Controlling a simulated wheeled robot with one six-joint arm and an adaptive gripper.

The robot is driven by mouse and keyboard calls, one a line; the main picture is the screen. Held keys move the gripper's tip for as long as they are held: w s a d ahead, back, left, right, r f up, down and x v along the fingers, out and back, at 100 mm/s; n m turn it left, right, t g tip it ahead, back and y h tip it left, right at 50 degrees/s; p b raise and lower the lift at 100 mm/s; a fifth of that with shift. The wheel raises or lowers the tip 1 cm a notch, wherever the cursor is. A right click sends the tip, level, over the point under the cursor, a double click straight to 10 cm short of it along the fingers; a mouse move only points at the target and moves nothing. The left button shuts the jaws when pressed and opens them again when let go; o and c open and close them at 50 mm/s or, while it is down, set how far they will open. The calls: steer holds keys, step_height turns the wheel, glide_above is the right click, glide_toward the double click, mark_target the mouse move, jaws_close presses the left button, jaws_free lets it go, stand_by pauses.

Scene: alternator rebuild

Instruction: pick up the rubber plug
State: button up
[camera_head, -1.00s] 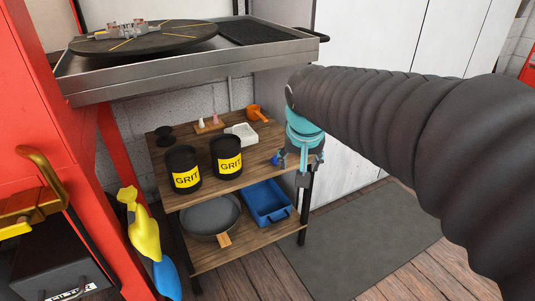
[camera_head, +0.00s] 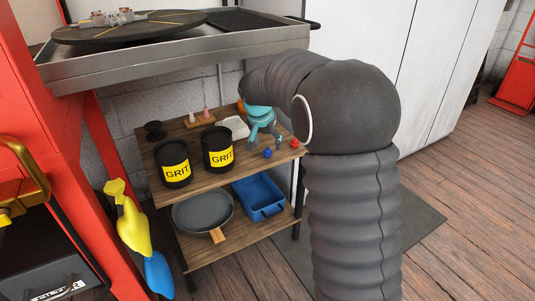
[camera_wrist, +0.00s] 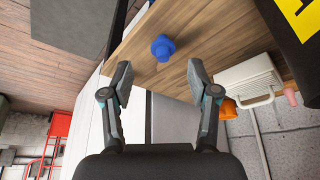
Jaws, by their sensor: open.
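A small blue piece with a round, stepped, plug-like shape (camera_head: 267,153) stands on the top wooden shelf near its right front. It also shows in the wrist view (camera_wrist: 163,47), beyond my fingertips and roughly centred between them. A small red piece (camera_head: 294,144) lies to its right near the shelf corner. I cannot tell for certain which is the rubber plug; the blue one looks most like it. My gripper (camera_wrist: 160,75) is open and empty, above the shelf. In the head view my teal wrist and gripper show just behind the blue piece, partly hidden by my arm.
Two black GRIT cans (camera_head: 175,163) stand left on the wooden shelf (camera_head: 205,187). A white tray (camera_head: 235,126) and an orange item (camera_wrist: 228,108) are near the gripper. A blue bin (camera_head: 259,196) and a grey pan (camera_head: 202,210) sit below.

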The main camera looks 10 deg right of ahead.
mark_target(268, 149)
steer(key=shift+x, duration=2.65)
steer(key=shift+w+a+r, duration=0.1)
steer(key=shift+w, duration=0.1)
steer(key=c, duration=0.9)
